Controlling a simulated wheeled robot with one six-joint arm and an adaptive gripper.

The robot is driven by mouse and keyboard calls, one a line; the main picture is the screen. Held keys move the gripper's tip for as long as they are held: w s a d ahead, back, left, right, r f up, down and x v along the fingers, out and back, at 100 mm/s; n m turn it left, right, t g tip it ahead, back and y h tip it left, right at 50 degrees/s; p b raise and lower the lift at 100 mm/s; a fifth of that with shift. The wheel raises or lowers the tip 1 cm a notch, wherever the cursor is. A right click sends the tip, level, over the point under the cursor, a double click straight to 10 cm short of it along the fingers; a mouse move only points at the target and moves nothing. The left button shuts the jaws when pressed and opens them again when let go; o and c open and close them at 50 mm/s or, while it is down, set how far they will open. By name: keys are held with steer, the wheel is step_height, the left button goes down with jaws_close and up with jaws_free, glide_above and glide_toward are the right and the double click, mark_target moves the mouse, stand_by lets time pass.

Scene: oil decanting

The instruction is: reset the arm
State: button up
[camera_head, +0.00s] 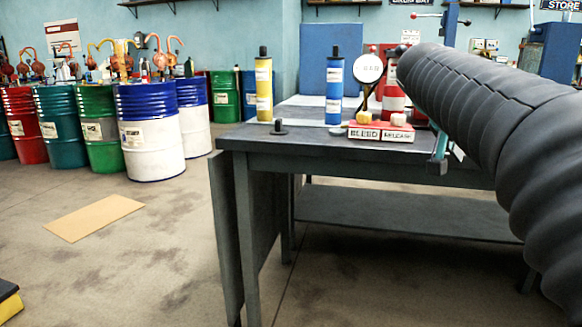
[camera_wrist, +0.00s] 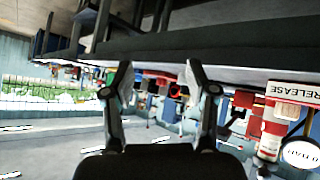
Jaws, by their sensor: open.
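My gripper (camera_wrist: 158,78) shows in the wrist view, with its two fingers spread wide apart and nothing between them. The wrist picture appears upside down, with a dark bench edge across its top. In the head view my dark ribbed arm reaches in from the right over the workbench (camera_head: 240,140), and the gripper itself cannot be made out there.
On the bench stand a yellow cylinder (camera_head: 264,90), a blue cylinder (camera_head: 334,95), a round gauge (camera_head: 369,68) and a red BLEED/RELEASE block (camera_head: 381,132). Several drums stand at left, including a blue-and-white drum (camera_head: 150,135). A cardboard sheet (camera_head: 93,218) lies on open floor.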

steer(key=s+a+f+n+y+p, duration=0.1)
steer(key=s+a+f+n+y, duration=0.3)
steer(key=s+a+f, duration=0.5)
steer(key=s+a+f+n+t+y+p, duration=0.1)
steer(key=s+a+f+n+y, duration=0.3)
steer(key=s+a+f, duration=0.4)
steer(key=s+f+n+p, duration=0.1)
steer(key=s+f, duration=0.3)
steer(key=shift+s+a+f+y, duration=0.2)
steer(key=shift+a+f+y, duration=0.15)
steer(key=shift+f+y, duration=0.05)
